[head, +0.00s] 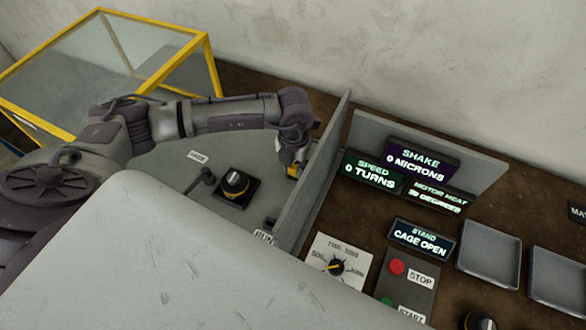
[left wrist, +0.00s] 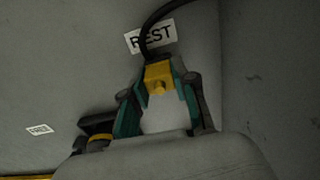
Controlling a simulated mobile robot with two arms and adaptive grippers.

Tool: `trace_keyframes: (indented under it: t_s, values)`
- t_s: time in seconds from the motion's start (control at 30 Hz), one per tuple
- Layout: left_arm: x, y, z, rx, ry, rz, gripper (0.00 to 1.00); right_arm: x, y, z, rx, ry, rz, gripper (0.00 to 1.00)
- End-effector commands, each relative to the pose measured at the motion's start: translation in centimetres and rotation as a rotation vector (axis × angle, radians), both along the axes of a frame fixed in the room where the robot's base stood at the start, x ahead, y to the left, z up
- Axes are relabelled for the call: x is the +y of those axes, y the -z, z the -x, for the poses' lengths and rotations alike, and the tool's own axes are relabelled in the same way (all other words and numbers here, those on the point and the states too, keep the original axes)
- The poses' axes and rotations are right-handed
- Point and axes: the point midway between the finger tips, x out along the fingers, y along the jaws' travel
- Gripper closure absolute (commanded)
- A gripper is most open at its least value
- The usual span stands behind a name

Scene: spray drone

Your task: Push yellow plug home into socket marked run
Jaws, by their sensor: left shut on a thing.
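My left gripper (head: 293,168) is shut on the yellow plug (head: 292,171), close to the grey upright panel. In the left wrist view, the teal-padded fingers of the left gripper (left wrist: 160,84) sit either side of the yellow plug (left wrist: 158,75). A black cable (left wrist: 150,30) runs from the plug across a label reading REST (left wrist: 150,36). I cannot tell whether the plug is seated in anything there. The RUN label (head: 263,238) lies nearer the front, with a small dark socket (head: 270,223) just behind it. My right gripper is not in view.
A black knob (head: 236,184) and a small lever (head: 203,176) stand on the grey deck left of RUN. A grey upright panel (head: 318,175) borders the deck on the right. Beyond it are lit displays (head: 420,239), a dial (head: 338,267) and grey trays (head: 489,253). A yellow-framed cage (head: 110,65) stands back left.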

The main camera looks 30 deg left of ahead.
Motion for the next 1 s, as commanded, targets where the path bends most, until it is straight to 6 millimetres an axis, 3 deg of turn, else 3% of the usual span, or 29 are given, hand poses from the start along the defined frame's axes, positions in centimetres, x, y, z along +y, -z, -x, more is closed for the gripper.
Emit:
trace_keyframes:
  t_s: [1.0]
  values:
    - [0.0, -3.4, 0.0, 0.000, 0.000, 0.000, 1.00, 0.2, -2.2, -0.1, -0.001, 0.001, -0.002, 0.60]
